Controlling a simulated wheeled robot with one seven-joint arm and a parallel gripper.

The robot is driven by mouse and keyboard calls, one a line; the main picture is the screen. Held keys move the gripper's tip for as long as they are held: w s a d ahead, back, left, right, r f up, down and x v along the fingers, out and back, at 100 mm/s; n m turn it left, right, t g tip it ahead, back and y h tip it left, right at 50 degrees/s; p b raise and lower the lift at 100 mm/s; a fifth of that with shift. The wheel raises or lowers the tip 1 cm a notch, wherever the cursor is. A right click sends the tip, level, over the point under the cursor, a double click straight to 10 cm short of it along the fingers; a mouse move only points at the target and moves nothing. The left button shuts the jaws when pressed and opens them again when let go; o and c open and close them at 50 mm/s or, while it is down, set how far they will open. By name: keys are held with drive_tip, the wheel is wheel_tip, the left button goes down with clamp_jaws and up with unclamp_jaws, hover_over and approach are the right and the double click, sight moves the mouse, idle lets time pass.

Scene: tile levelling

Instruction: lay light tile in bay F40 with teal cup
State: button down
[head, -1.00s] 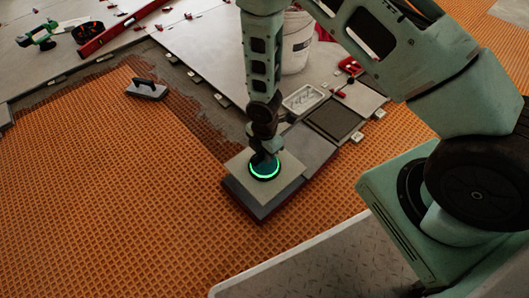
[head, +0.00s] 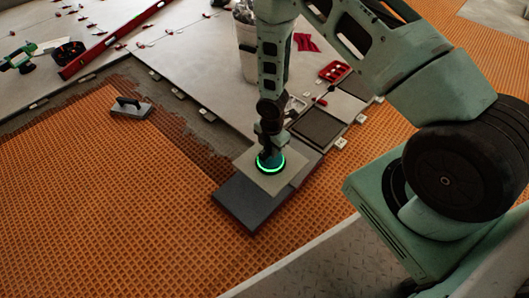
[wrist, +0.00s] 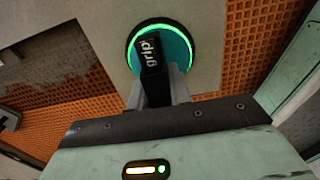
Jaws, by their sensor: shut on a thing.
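The teal cup (head: 270,163), with a lit green ring, sits on top of the light tile (head: 284,180). My gripper (head: 270,148) is shut on the cup's black handle, which shows in the wrist view (wrist: 151,55). The tile looks level and overlaps the back part of a dark grey slab (head: 240,203) in the head view. I cannot tell how high the tile is above what lies under it. The cup (wrist: 178,48) and tile (wrist: 212,55) also show in the wrist view. No label reading F40 is legible, so I cannot tell which bay it is.
Orange matting (head: 110,200) covers the floor at left. A trowel (head: 131,107) lies on it near the mortar strip. A dark square tile (head: 318,128), a white bucket (head: 248,55) and a red tool (head: 335,71) stand behind my gripper. Large pale tiles (head: 185,50) fill the back.

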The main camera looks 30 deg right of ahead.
drive_tip(key=w+d+b, duration=0.5)
drive_tip(key=d, duration=1)
drive_tip(key=w+d+b, duration=0.5)
drive_tip(key=d+b, duration=0.1)
drive_tip(key=d, duration=0.9)
drive_tip(key=w+d+b, duration=0.5)
drive_tip(key=w+d, duration=0.1)
drive_tip(key=d, duration=0.9)
drive_tip(key=shift+d+r, duration=0.2)
drive_tip(key=shift+d, duration=0.2)
